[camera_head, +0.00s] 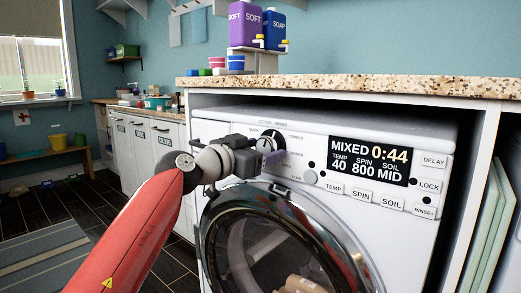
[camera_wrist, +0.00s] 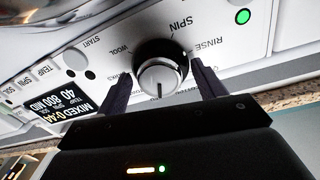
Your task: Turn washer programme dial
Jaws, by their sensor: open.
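The washer programme dial (camera_head: 272,141) is a round black knob with a silver face on the upper left of the white washer's panel. In the wrist view the dial (camera_wrist: 160,72) is central, its pointer line toward the bottom of the picture, with programme words around it. My gripper (camera_head: 271,153) is at the dial from the left. In the wrist view my gripper (camera_wrist: 157,70) is open, one dark finger on each side of the dial, with gaps showing. The washer display (camera_head: 369,161) reads MIXED 0:44, temp 40, spin 800, soil MID.
The round glass door (camera_head: 290,250) is below the panel. Several buttons, including START (camera_head: 310,177), are right of the dial. A granite counter (camera_head: 350,88) overhangs the washer, with purple and blue bottles (camera_head: 244,25) above it. A green light (camera_wrist: 242,16) shows in the wrist view.

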